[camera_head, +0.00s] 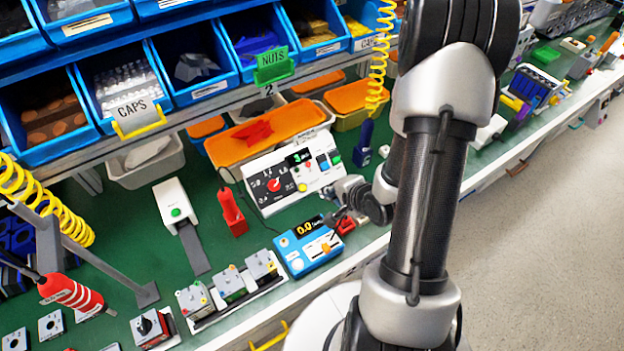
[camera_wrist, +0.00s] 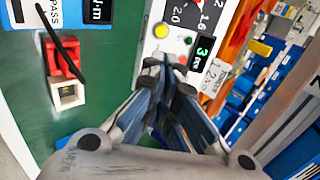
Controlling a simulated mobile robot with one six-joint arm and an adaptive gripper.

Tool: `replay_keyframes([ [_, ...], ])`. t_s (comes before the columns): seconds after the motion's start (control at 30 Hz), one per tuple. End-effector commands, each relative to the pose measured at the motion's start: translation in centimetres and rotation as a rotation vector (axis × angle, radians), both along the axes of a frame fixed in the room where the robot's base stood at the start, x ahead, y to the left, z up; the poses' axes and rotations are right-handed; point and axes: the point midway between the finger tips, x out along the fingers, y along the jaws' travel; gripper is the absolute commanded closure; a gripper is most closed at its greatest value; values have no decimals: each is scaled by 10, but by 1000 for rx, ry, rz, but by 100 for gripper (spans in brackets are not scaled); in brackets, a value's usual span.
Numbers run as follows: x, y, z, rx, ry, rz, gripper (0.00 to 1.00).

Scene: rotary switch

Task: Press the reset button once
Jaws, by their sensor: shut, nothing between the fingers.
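The white switch panel (camera_head: 285,195) stands on the green bench, tilted back, with a red rotary knob (camera_head: 273,184), a small display showing 3 and several coloured buttons. In the wrist view the panel shows a yellow button (camera_wrist: 161,31), a green button (camera_wrist: 188,40) and a red button (camera_wrist: 183,60). I cannot read which one is labelled reset. My gripper (camera_wrist: 165,62) is shut and empty, its fingertips pointing at the panel and covering part of it near the red button. Contact cannot be told.
A blue meter (camera_head: 308,250) reading 0.0 and a small red block (camera_head: 346,226) sit close by the gripper. An orange tray (camera_head: 265,135) and blue bins lie behind the panel. A red-handled tool (camera_head: 232,212) stands at its left.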

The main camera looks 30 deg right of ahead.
Motion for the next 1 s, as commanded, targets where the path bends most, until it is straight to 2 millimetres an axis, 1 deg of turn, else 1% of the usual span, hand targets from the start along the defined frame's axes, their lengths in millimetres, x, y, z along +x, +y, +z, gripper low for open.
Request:
replay_keyframes([
  [0.33, 1, 0, -1, 1, -2, -1, 100],
  [0.47, 7, 0, -9, 0, -1, 0, 100],
  [0.57, 17, 1, -21, -1, -3, 1, 100],
  [0.8, 54, 3, -57, 0, -1, 3, 100],
  [1.0, 80, 3, -84, 0, 0, 0, 100],
])
